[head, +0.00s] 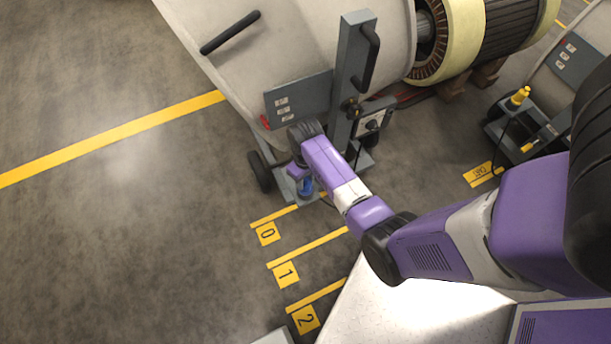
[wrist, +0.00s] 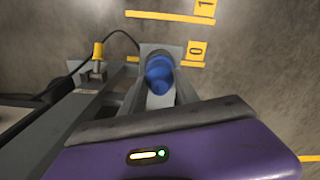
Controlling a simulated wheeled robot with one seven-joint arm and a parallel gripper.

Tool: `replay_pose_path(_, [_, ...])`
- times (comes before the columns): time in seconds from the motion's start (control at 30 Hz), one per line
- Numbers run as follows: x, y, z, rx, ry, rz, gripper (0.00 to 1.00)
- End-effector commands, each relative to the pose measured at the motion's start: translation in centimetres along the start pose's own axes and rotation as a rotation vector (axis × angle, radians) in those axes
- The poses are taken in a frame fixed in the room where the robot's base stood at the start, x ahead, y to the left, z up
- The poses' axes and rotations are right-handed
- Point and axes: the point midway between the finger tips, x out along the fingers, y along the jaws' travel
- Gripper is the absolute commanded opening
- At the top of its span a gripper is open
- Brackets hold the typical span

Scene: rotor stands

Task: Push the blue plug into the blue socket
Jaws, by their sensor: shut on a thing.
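The blue plug (wrist: 159,74) shows in the middle of the wrist view, in front of a grey housing. My gripper (wrist: 160,98) is shut on it, with a grey finger on either side. In the head view, blue (head: 306,186) shows just below my wrist, at the low front end of the grey cart. The blue socket cannot be told apart from the plug in either view. How deep the plug sits is hidden.
A yellow plug (wrist: 97,51) with a black cable stands beside the blue one. The grey cart (head: 355,75) has an upright post, a handle and wheels. Another cart with a yellow plug (head: 517,97) stands at right. Floor at left is clear, with yellow marks.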

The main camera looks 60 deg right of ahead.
Motion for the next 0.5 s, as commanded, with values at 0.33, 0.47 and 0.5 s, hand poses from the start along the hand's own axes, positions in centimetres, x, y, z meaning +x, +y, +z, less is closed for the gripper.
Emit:
replay_pose_path(0.33, [-1.9,0.0,0.0,0.0,0.0,0.0,0.01])
replay_pose_path(0.47, [-2.6,0.0,0.0,0.0,0.0,0.0,0.01])
replay_pose_path(0.5, [-2.8,0.0,0.0,0.0,0.0,0.0,0.01])
